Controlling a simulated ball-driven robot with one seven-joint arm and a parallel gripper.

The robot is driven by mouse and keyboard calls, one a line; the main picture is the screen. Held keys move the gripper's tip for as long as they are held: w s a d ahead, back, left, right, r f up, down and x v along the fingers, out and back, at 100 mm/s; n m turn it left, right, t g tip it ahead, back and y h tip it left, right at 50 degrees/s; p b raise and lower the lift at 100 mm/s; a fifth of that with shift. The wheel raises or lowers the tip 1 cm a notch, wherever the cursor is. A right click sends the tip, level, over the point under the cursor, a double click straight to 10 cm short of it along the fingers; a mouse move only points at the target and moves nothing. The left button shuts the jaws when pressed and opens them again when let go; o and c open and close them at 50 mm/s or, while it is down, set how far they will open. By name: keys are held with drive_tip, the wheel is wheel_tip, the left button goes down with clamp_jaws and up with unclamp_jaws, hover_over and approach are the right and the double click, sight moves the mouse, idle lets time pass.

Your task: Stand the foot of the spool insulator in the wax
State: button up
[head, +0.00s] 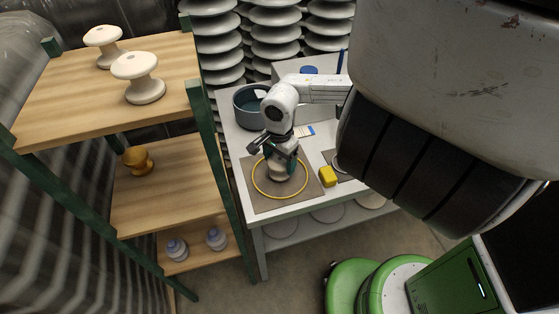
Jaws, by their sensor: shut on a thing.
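My gripper (283,161) is over the brown mat on the white table, pointing down. It is shut on a pale spool insulator (279,174), whose upper part the fingers hide. The insulator is inside the yellow ring (255,184); I cannot tell whether its foot touches the mat. A grey-blue pot (248,118) stands behind, left of my arm, with a dark teal inside. I cannot tell whether this is the wax.
A yellow block (327,177) sits right of the mat (268,207). A wooden shelf rack (60,100) at left holds two white spools (139,78), a brown insulator (137,159) and two small pale insulators (216,238). Tall ribbed stacks (273,35) stand behind the table.

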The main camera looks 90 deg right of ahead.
sight(279, 159)
drive_tip(key=shift+r+p, duration=2)
drive_tip(key=shift+r, duration=1.85)
